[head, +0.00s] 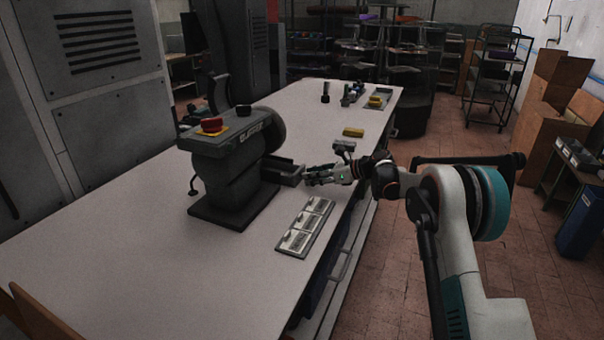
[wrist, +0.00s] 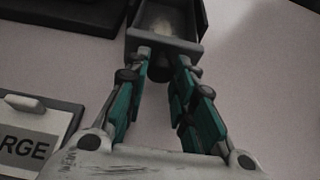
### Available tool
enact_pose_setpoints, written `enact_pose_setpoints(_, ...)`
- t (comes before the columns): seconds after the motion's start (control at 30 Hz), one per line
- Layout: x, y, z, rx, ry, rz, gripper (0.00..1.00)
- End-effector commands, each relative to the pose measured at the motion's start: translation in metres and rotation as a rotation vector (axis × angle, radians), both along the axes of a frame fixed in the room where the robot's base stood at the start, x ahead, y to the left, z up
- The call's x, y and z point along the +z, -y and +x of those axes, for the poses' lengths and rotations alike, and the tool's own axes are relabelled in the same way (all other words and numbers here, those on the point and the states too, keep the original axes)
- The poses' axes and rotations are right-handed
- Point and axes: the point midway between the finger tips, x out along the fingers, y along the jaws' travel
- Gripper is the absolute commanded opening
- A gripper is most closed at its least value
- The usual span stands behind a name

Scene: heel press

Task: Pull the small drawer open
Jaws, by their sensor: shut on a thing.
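The small drawer (head: 284,170) is dark grey and sticks out from the side of the black machine (head: 232,165) on the white table. In the wrist view the drawer (wrist: 165,22) is at the top centre, pulled out so that its inside shows. My gripper (head: 308,178) is at the drawer's front, and in the wrist view my gripper's fingertips (wrist: 161,58) are shut on the drawer's small dark handle (wrist: 160,72). Part of the handle is hidden between the fingers.
A panel with several labelled plates (head: 306,227) lies on the table in front of the drawer; one plate in the wrist view reads "ARGE" (wrist: 28,145). A yellow block (head: 353,132) lies farther back. The near left table surface is clear.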

Motion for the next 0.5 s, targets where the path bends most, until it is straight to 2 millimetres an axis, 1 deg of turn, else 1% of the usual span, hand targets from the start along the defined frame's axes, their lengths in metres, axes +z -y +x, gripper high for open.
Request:
enact_pose_setpoints(0.03,0.001,0.015,-0.004,-0.006,0.000,-0.001,0.00)
enact_pose_setpoints(0.1,0.001,0.030,-0.010,-0.004,-0.001,-0.001,0.00)
enact_pose_setpoints(0.2,0.001,0.045,-0.015,-0.004,0.001,0.000,0.00)
enact_pose_setpoints(0.3,0.000,0.052,-0.018,-0.002,0.001,0.000,0.00)
enact_pose_setpoints(0.5,0.000,0.053,-0.019,-0.001,0.000,0.000,0.00)
